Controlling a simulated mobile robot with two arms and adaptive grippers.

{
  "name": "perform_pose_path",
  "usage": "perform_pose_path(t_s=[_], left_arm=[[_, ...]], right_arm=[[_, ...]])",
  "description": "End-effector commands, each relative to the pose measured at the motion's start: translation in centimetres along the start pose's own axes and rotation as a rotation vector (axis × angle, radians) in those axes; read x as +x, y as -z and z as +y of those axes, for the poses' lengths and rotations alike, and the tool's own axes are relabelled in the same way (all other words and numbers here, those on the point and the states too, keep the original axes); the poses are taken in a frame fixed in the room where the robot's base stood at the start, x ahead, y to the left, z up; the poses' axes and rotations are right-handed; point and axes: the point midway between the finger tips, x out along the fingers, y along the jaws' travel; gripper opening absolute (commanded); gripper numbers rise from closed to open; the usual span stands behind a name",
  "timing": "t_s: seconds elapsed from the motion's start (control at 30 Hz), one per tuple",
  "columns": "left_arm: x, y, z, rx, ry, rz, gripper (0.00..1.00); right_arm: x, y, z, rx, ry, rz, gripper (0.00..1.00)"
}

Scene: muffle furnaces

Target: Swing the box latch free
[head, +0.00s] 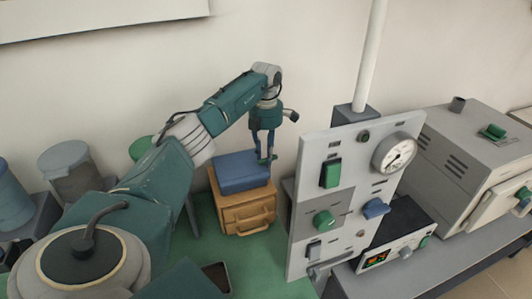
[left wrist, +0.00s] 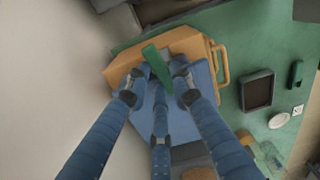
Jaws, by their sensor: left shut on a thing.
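An orange box (head: 247,221) with a blue lid (head: 240,181) stands on the green mat (head: 206,220), left of the grey control panel. In the left wrist view, the lid (left wrist: 203,75) lies under my fingers and a green latch (left wrist: 155,62) sticks out between the fingertips. My left gripper (head: 264,157) reaches down from above over the right part of the lid. In the left wrist view its fingers (left wrist: 157,88) are shut on the green latch. The fingers hide part of the latch and its mount. My right gripper is in neither view.
The panel (head: 307,204) with a gauge, knobs and switches rises close to the right of the box. A grey furnace (head: 450,150) stands farther right. Lidded jars (head: 70,172) are at left. A dark tray (left wrist: 257,90) lies on the mat.

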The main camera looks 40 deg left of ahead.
Motion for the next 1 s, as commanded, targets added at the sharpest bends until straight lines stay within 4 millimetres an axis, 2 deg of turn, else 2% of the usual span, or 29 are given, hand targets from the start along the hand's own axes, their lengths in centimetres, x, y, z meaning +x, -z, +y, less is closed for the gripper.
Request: perform_pose_path(t_s=[1.0], left_arm=[[-0.4, 0.2, -0.4, -0.950, -0.001, -0.007, 0.00]], right_arm=[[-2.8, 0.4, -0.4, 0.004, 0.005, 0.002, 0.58]])
